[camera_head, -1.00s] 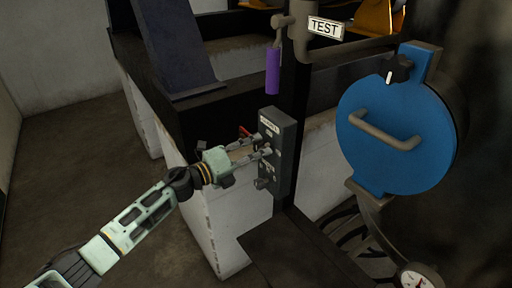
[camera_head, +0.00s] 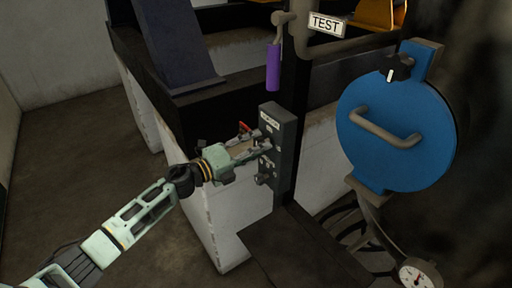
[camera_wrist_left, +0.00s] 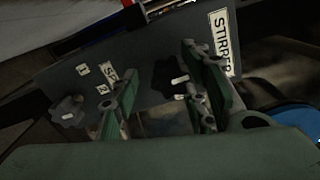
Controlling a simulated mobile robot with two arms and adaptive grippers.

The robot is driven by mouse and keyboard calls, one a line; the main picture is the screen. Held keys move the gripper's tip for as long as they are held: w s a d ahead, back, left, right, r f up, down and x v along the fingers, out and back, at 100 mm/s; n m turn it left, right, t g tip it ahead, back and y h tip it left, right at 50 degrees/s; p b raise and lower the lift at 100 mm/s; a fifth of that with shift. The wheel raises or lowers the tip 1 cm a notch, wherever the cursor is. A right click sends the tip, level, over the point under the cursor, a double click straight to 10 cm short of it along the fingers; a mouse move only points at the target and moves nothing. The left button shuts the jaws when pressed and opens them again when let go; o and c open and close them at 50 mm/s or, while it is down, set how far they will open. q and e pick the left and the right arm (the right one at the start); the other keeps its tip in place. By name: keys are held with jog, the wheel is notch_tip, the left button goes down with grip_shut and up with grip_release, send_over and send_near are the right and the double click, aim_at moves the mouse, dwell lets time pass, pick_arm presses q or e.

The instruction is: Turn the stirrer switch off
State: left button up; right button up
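The dark grey stirrer control box (camera_head: 284,128) is fixed to the upright post, with a white label near its top. In the left wrist view the label on the box (camera_wrist_left: 140,50) reads STIRRER. A black switch knob with a white mark (camera_wrist_left: 176,79) sits near that label. My left gripper (camera_head: 257,148) is at the front of the box. In the left wrist view its fingers (camera_wrist_left: 160,95) are apart, with the upper knob between them, nearer the right finger. Contact cannot be told. My right gripper is not in view.
A blue round cover with a bar handle (camera_head: 372,156) stands right of the box. A purple-handled lever (camera_head: 273,68) hangs above it by a TEST sign (camera_head: 326,25). A gauge (camera_head: 417,274) is at lower right. Floor (camera_head: 70,150) is open at left.

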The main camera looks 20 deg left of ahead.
pick_arm(q)
jog(key=shift+s, duration=0.1)
jog(key=v, duration=1.2)
